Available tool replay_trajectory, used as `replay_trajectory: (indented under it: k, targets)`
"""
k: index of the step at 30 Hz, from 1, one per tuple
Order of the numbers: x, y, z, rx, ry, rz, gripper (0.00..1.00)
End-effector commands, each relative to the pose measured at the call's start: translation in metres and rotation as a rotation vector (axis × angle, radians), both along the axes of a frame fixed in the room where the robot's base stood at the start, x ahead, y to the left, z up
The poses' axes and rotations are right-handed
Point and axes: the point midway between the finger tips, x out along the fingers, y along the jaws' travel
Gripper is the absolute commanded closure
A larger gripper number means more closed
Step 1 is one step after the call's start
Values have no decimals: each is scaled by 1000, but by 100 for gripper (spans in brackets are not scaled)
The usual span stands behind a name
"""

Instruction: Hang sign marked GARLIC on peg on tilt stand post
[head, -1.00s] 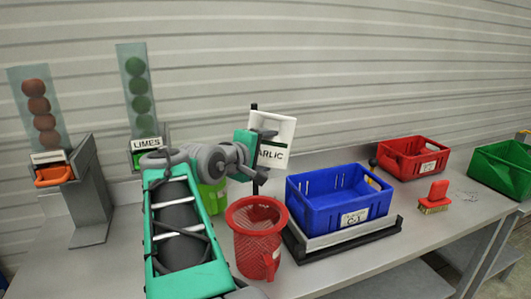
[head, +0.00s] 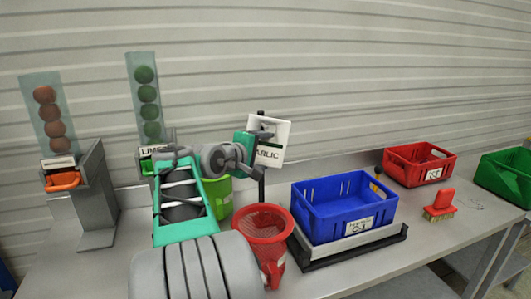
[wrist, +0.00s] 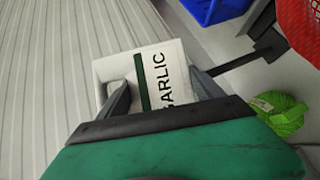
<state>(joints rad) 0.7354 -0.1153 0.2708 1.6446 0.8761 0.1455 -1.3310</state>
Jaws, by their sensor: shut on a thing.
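The white sign marked GARLIC (head: 268,154) has a dark green stripe and is held up at the black post (head: 261,186) behind the red mesh basket. My gripper (head: 257,138) is shut on the sign. In the wrist view the sign (wrist: 158,75) sits between the two dark fingers (wrist: 165,97), its lettering running sideways. The dark post and its foot (wrist: 245,58) show to the right of the sign in the wrist view. The peg is hidden, and I cannot tell whether the sign touches it.
A red mesh basket (head: 262,222) stands in front of the post. A lime-green net (wrist: 281,112) is near the post's foot. A blue crate (head: 343,219) stands on a scale to the right. Produce dispensers (head: 85,200) stand at left.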

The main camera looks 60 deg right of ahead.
Motion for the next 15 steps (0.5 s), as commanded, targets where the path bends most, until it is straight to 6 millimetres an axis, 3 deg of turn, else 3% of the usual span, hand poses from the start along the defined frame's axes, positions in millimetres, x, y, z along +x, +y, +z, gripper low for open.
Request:
replay_trajectory:
  k: [15]
  targets:
    - [23,-24,-8,0,0,-1,88]
